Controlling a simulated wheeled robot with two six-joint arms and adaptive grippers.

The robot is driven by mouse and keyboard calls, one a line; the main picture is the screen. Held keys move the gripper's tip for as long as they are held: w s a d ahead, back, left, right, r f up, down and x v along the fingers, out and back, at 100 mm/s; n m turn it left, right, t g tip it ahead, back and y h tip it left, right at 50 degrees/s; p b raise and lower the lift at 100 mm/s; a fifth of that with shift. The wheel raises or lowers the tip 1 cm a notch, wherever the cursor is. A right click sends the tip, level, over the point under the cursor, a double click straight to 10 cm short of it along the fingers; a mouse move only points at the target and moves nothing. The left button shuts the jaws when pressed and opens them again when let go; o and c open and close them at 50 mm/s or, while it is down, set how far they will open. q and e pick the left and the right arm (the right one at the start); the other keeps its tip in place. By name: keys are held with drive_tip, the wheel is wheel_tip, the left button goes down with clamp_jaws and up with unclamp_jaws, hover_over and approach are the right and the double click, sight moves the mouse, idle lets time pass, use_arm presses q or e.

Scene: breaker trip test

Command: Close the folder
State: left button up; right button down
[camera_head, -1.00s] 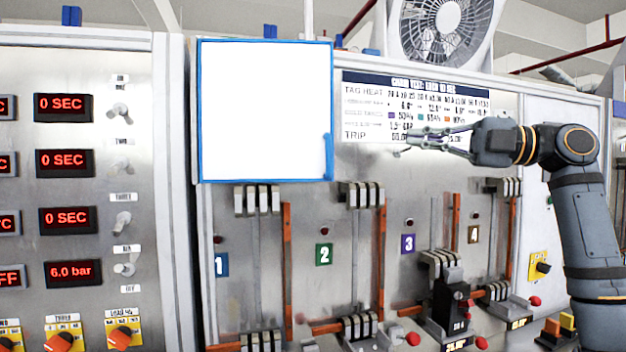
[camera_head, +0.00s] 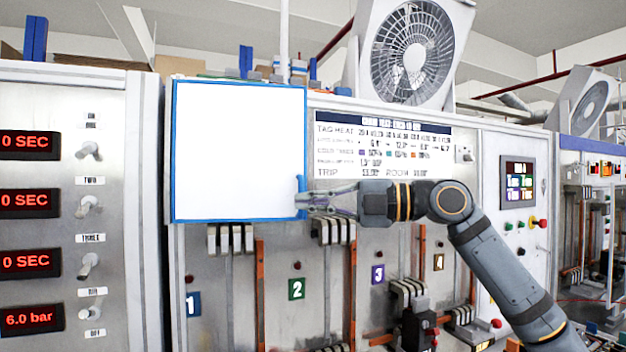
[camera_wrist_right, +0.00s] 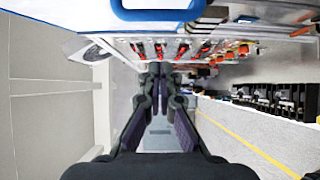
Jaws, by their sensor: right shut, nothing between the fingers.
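The folder (camera_head: 238,150) is a white panel with a blue frame, on the upper left of the grey breaker panel. Its blue handle (camera_head: 301,190) is at the lower right edge. My right gripper (camera_head: 313,202) is shut and empty, its tips at or just beside the handle in the head view; whether they touch I cannot tell. In the right wrist view the shut fingers (camera_wrist_right: 157,76) point forward and the blue handle (camera_wrist_right: 155,9) shows at the top edge, apart from the fingers. My left gripper is not in view.
A printed chart (camera_head: 382,147) is right of the folder, above my right wrist. Breaker levers (camera_head: 231,238) and numbered tags are below. A cabinet with red displays (camera_head: 30,201) and knobs stands left. A fan (camera_head: 412,55) stands on top.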

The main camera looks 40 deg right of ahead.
use_arm(q)
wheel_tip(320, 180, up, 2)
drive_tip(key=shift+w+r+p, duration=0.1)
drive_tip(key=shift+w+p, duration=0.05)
drive_tip(key=shift+p, duration=0.55)
use_arm(e)
drive_tip(key=w+d, duration=0.2)
drive_tip(key=shift+w+d, duration=0.3)
drive_tip(key=shift+w, duration=0.1)
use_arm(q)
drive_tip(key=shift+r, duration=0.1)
